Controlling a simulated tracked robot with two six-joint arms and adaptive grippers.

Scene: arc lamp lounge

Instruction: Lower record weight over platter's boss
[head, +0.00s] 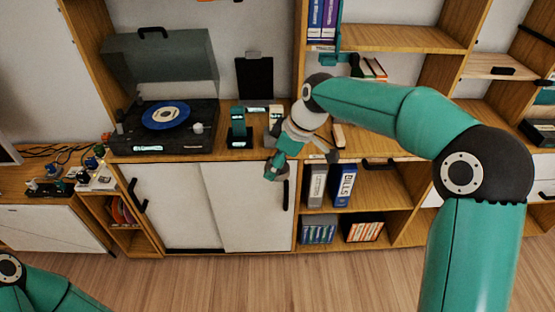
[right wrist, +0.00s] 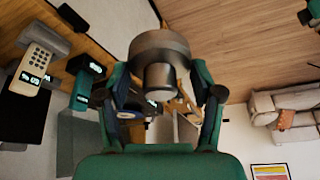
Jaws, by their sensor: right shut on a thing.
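The record weight (right wrist: 160,62) is a dark silver metal cylinder with a wide top and a narrower part. It sits between the two fingers of my right gripper (right wrist: 160,100), which is shut on it. In the head view my right gripper (head: 277,168) hangs in front of the cabinet, right of the record player (head: 165,140), and the weight is hard to make out there. The player's lid is open. A blue disc (head: 157,118) with a pale centre lies on the platter; the boss is too small to make out clearly. My left gripper is out of view.
A teal device (head: 238,130) and a pale phone-like device (head: 275,120) stand on the cabinet top between player and gripper. A black clipboard-like panel (head: 254,78) stands behind them. Shelves with binders (head: 345,185) are at the right. Cables (head: 75,160) clutter the left.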

